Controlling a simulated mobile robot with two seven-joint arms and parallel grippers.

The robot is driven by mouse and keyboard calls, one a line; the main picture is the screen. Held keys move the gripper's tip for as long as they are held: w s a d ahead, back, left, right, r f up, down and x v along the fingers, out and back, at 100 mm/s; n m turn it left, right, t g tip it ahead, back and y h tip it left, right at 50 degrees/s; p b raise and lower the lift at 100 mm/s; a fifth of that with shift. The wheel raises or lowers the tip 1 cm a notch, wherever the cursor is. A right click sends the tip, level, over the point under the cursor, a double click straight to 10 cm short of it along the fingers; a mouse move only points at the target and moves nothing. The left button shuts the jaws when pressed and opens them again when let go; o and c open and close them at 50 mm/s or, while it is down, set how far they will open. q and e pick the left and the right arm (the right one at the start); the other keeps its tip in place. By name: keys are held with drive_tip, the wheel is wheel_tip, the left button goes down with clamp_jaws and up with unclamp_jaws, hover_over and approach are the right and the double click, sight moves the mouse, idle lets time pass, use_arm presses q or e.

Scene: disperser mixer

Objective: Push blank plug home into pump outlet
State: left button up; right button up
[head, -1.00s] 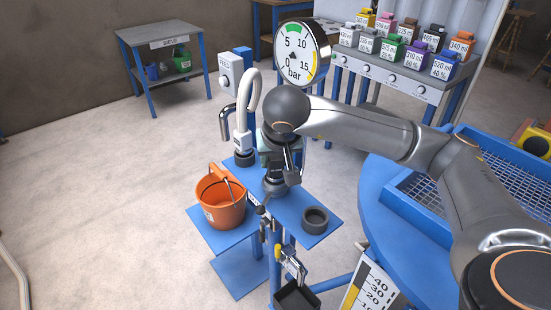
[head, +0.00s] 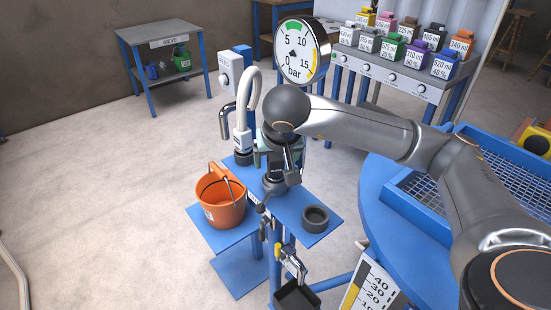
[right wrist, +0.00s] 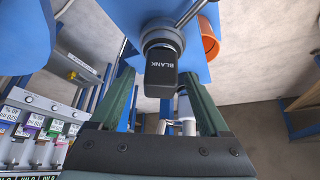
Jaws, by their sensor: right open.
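The black blank plug (right wrist: 162,78), lettered BLANK, sits at the round grey pump outlet (right wrist: 160,38) in the right wrist view. How deep it sits I cannot tell. My right gripper (right wrist: 158,82) is open, its green fingers on either side of the plug with gaps showing. In the head view the right gripper (head: 274,150) is mostly hidden behind my wrist, above the dark pump fitting (head: 274,182) on the blue stand. My left gripper is not in view.
An orange bucket (head: 220,198) stands left of the pump on the blue stand. A dark ring (head: 315,218) lies on the stand's right side. A pressure gauge (head: 300,50) and a white hooked hose (head: 250,95) rise close behind. Open floor lies to the left.

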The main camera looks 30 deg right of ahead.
drive_tip(key=p+v, duration=0.1)
drive_tip(key=v, duration=1.1)
drive_tip(key=shift+r+p, duration=0.2)
drive_tip(key=shift+p, duration=0.1)
drive_tip(key=shift+a, duration=0.1)
